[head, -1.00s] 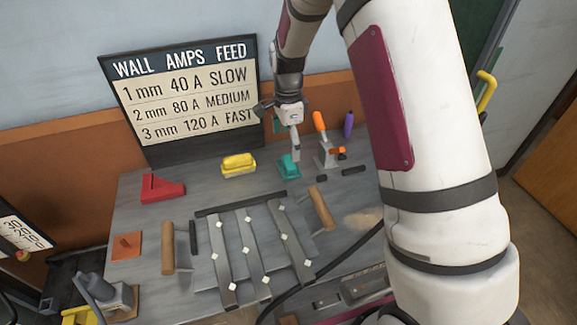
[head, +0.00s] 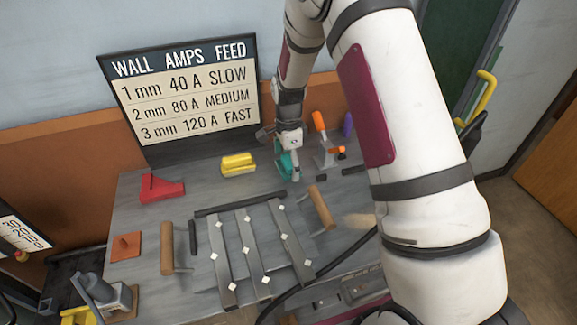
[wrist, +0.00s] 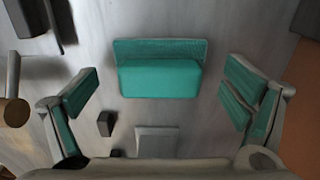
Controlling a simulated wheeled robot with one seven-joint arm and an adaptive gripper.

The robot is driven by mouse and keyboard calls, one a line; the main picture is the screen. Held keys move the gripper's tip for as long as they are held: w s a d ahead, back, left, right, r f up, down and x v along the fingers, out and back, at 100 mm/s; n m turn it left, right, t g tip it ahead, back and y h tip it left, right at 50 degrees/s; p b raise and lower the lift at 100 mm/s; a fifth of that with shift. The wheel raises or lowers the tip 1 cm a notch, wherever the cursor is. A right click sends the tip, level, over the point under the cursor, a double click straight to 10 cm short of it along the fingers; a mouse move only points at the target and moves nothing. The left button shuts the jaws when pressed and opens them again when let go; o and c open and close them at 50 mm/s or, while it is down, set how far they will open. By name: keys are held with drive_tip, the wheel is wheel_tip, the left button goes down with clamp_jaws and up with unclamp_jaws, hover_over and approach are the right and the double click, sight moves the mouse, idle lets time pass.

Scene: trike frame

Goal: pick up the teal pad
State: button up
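The teal pad (wrist: 160,75) lies on the grey worktop, between and a little beyond my open fingers in the wrist view. It looks like a block on a thin, wider base. In the head view the pad (head: 284,164) is partly hidden by my gripper. My gripper (wrist: 160,103) is open and empty, with a teal-lined finger on each side of the pad and clear gaps to it. In the head view my gripper (head: 290,165) is low over the pad, pointing down.
A yellow block (head: 238,163) stands left of the pad, and an orange-handled clamp (head: 322,140) stands close on its right. Metal strips (head: 247,245) and a wooden handle (head: 321,208) lie in front. A sign board (head: 185,100) stands behind.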

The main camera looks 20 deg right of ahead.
sight(289, 160)
drive_tip(key=c, duration=1.4)
drive_tip(key=shift+s+f, duration=0.1)
drive_tip(key=shift+s, duration=0.05)
drive_tip(key=shift+r, duration=0.4)
drive_tip(key=shift+c, duration=0.8)
wheel_tip(289, 160, up, 9)
drive_tip(key=shift+r, duration=0.2)
drive_tip(key=shift+c, duration=0.6)
